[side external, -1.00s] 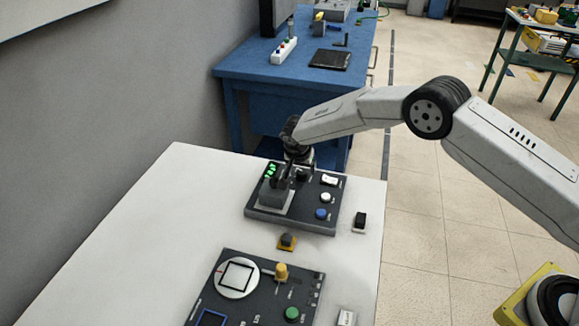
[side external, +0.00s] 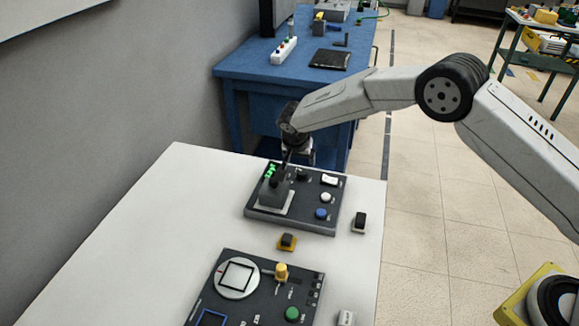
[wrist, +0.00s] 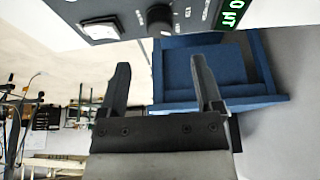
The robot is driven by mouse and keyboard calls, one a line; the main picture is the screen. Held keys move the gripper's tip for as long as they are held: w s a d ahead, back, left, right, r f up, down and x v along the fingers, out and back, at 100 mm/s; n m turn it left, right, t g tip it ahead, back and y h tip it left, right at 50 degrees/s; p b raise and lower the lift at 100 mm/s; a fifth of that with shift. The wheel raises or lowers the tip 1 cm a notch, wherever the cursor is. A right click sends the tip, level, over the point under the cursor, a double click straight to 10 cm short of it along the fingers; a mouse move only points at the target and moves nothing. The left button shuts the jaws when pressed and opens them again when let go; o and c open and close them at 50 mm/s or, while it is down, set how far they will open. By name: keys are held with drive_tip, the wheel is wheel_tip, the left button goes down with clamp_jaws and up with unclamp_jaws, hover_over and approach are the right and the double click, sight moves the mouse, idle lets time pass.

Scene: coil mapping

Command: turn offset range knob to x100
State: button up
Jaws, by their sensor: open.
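The dark control panel (side external: 314,222) lies on the white table, with a green lit display (side external: 270,171). In the wrist view, a round black knob (wrist: 159,18) sits on the panel with small white labels beside it, too small to read. The green display (wrist: 231,13) reading µT is to its right, partly cut off. My gripper (wrist: 165,72) is open and empty, its two fingers apart, with the knob beyond the fingertips and between their lines. In the side view, my gripper (side external: 297,160) hangs above the panel's far edge; the knob's pointer setting cannot be made out.
A grey block with a dark top (side external: 275,190) stands on the panel's left part. White (side external: 326,197) and blue (side external: 321,213) buttons are at right. A yellow-based block (side external: 287,241) and a second panel (side external: 259,290) lie nearer. A blue bench (side external: 245,70) stands behind.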

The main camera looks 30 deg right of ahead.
sight(302, 171)
drive_tip(key=n, duration=0.2)
drive_tip(key=y, duration=0.1)
drive_tip(key=shift+s+d+f+n, duration=0.25)
drive_tip(key=shift+d+n, duration=0.05)
drive_tip(key=shift+n, duration=0.1)
drive_tip(key=n+y, duration=0.1)
drive_tip(key=n, duration=0.2)
drive_tip(key=shift+s+d+n+y, duration=0.2)
drive_tip(key=shift+d+n+y, duration=0.1)
drive_tip(key=shift+y, duration=0.1)
drive_tip(key=shift+d+n+y, duration=0.4)
drive_tip(key=shift+n, duration=0.8)
drive_tip(key=shift+d+r+n+t+y, duration=0.2)
drive_tip(key=shift+d+n+t, duration=0.15)
drive_tip(key=shift+n, duration=0.4)
drive_tip(key=shift+d+r+n+t+y, duration=0.1)
drive_tip(key=shift+d+n+t+y, duration=0.2)
drive_tip(key=shift+n, duration=0.45)
drive_tip(key=shift+f, duration=0.15)
drive_tip(key=shift+x, duration=3.75)
drive_tip(key=shift+d, duration=0.1)
